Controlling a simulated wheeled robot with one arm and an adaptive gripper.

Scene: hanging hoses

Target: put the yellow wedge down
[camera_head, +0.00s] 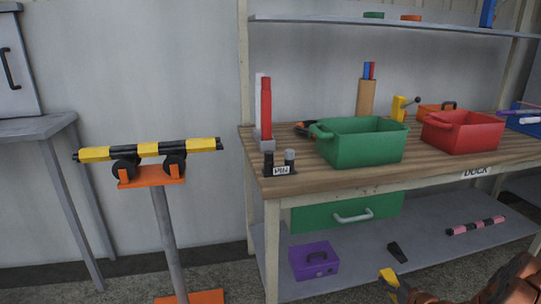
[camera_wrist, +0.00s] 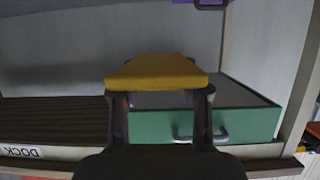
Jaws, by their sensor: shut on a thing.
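The yellow wedge (camera_wrist: 155,72) is between the fingers of my gripper (camera_wrist: 159,96) in the wrist view, which is shut on it. In the head view the yellow wedge (camera_head: 388,276) shows at the lower right, in front of the workbench, with my gripper (camera_head: 397,285) just below it. From this angle I see no surface touching the wedge. The fingers' contact faces are partly hidden.
The workbench (camera_head: 300,184) has a green drawer (camera_head: 320,215) and a lower shelf (camera_head: 370,268) holding a purple box (camera_head: 314,261), a small black object (camera_head: 397,252) and a striped rod (camera_head: 476,226). A green bin (camera_head: 362,145) and a red bin (camera_head: 463,133) stand on top.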

